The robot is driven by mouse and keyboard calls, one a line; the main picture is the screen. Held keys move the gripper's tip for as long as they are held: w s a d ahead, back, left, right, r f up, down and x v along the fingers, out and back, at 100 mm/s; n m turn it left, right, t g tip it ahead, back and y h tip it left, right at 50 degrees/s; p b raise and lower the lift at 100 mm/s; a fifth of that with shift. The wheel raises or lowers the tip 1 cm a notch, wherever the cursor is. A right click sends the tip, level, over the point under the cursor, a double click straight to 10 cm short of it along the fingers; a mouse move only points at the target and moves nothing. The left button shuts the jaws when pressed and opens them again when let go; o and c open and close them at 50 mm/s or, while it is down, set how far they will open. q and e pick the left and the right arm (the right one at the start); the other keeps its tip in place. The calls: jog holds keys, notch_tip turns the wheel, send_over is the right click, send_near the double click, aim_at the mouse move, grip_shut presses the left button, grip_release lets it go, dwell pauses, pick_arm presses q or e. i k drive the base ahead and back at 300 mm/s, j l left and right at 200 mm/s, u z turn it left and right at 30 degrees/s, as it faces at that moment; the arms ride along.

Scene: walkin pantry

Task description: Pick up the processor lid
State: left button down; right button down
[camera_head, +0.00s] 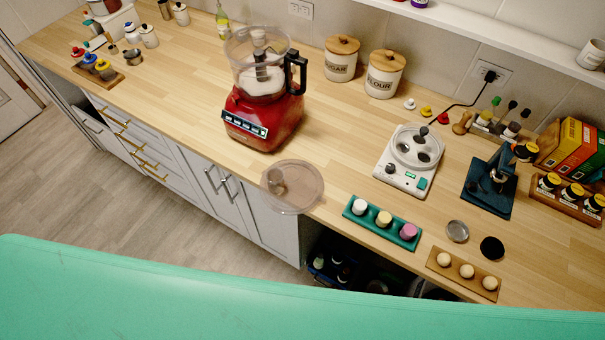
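The processor lid (299,186) is a round, translucent disc with a short feed tube rising near its left side. It lies flat at the counter's front edge and appears to stick out past that edge. The red food processor (264,115) stands upright just behind it, with a clear bowl and a black handle on the right. Neither of my grippers shows in the head view.
A green tray (382,238) with several small jars lies right of the lid. A white appliance (409,160) and the sugar and flour canisters (384,74) stand further right and back. A green surface (150,290) fills the bottom.

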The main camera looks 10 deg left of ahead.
aim_at(293, 182)
jog(key=i+j+z, duration=0.1)
jog(key=j+z, duration=0.2)
jog(key=z, duration=0.2)
jog(key=j+z, duration=0.25)
jog(key=z, duration=0.2)
jog(key=j+z, duration=0.3)
jog(key=z, duration=0.2)
jog(key=k+j+z, duration=0.1)
jog(key=j+z, duration=0.2)
jog(key=z, duration=0.15)
